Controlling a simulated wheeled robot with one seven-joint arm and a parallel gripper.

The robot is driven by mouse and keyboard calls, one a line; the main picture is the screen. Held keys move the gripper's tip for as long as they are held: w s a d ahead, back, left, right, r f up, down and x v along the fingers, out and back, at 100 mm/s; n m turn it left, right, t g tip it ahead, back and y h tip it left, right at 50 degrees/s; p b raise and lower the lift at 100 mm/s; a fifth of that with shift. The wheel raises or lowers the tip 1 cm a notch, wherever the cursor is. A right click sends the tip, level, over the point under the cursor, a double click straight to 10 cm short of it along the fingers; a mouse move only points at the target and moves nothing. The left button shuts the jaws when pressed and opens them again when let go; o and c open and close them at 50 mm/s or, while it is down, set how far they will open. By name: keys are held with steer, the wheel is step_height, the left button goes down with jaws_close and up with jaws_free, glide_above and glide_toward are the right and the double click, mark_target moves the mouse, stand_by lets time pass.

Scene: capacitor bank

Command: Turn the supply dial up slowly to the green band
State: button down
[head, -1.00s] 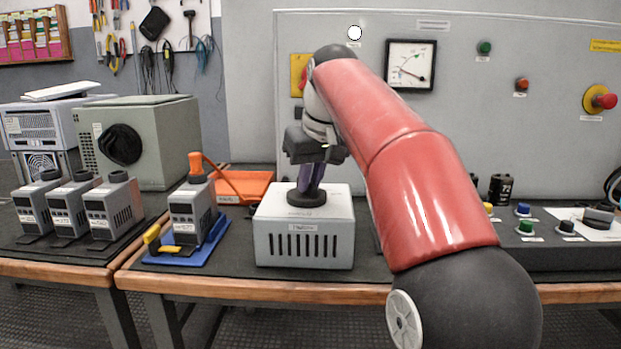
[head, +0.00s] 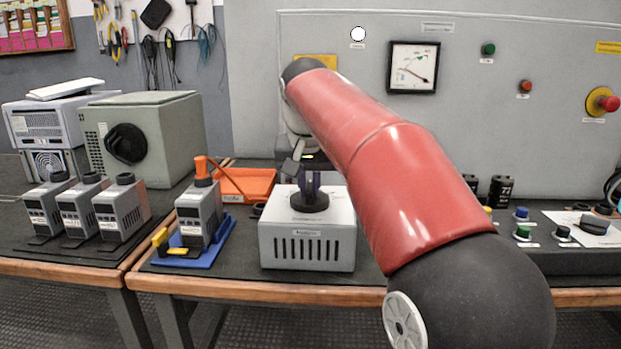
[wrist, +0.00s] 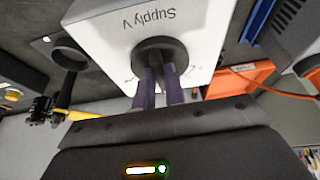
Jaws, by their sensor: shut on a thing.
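The supply dial (head: 309,203) is a black round knob on top of the pale supply box (head: 306,246). In the wrist view the dial (wrist: 160,47) sits beside the label "Supply V". My gripper (head: 309,186) has purple fingers, which are shut on the dial from above. The fingers also show in the wrist view (wrist: 158,88), one on each side of the knob's grip and hiding part of it. The square meter (head: 412,68) on the grey panel has a white face and a dark needle slanting to the lower right. Its coloured band is too small to read surely.
A blue tray (head: 187,257) with a grey unit stands left of the box, and an orange tray (head: 246,184) lies behind. A red emergency button (head: 609,103) is on the panel. Small coloured buttons (head: 522,232) sit at the right.

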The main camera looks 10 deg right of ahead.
stand_by(0.3)
steer(key=c, duration=1.5)
jaws_free()
steer(key=shift+o, duration=0.2)
steer(key=shift+r, duration=0.1)
steer(key=p+v, duration=0.2)
steer(key=v, duration=0.5)
steer(key=shift+r, duration=0.25)
steer(key=shift+s+a, duration=0.1)
steer(key=shift+s, duration=0.05)
